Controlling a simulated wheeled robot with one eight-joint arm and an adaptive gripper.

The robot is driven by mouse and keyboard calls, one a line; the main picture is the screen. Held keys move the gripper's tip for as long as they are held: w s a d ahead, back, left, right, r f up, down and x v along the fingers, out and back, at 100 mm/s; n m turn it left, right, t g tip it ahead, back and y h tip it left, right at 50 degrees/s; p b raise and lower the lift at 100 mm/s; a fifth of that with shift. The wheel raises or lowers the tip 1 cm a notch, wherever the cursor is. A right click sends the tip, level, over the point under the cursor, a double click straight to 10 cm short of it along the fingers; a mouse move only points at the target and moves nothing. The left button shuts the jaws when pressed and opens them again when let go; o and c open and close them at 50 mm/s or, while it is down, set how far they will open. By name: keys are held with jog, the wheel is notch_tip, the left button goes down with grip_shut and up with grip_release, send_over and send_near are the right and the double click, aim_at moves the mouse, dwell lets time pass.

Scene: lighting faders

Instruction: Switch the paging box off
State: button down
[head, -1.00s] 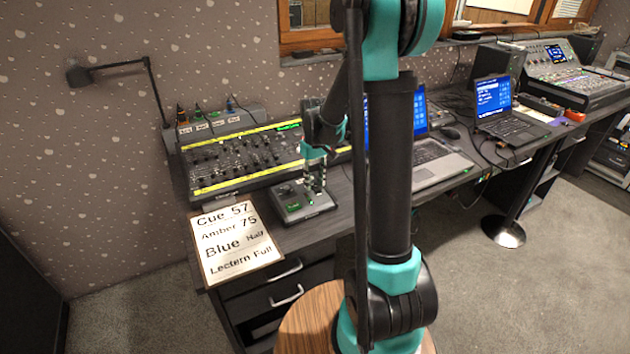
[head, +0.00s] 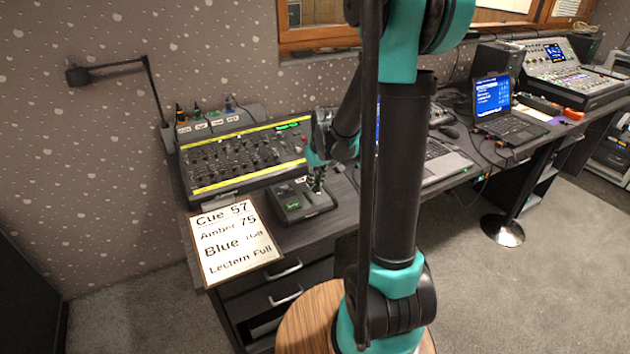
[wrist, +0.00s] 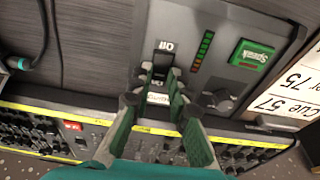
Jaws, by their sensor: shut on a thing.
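The paging box (head: 292,208) is a small dark box on the desk front, beside the mixer; its grey panel also shows in the wrist view (wrist: 208,25). On it are a black rocker switch (wrist: 164,60), an LED strip, a green "Speak" button (wrist: 251,54) and a knob (wrist: 218,99). Pale labels mark the rocker's two ends; the upper one reads "Off" upside down. My gripper (wrist: 161,76) is at the rocker's lower end, a finger on each side, shut on it. The fingers partly hide the lower end and label. In the head view my gripper (head: 317,183) is over the box's right part.
A mixer (head: 235,158) with yellow strips stands behind the box. A cue sheet (head: 234,243) lies at the desk's front left. A laptop (head: 445,160) is to the right, partly behind my arm. Cables run across the desk.

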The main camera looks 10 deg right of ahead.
jog(key=c, duration=1.4)
grip_release()
jog(key=shift+c, duration=0.2)
jog(key=a+v, duration=0.1)
jog(key=v, duration=1.1)
jog(key=shift+d, duration=0.45)
jog(key=s+d+f+m, duration=0.1)
jog(key=s+f, duration=0.4)
jog(key=s, duration=0.4)
jog(key=s+d+f+m+t+h, duration=0.1)
jog(key=s+d+f+m, duration=0.1)
jog(key=s+f, duration=0.4)
jog(key=s, duration=0.3)
jog(key=shift+s+m, duration=0.3)
jog(key=shift+s, duration=0.05)
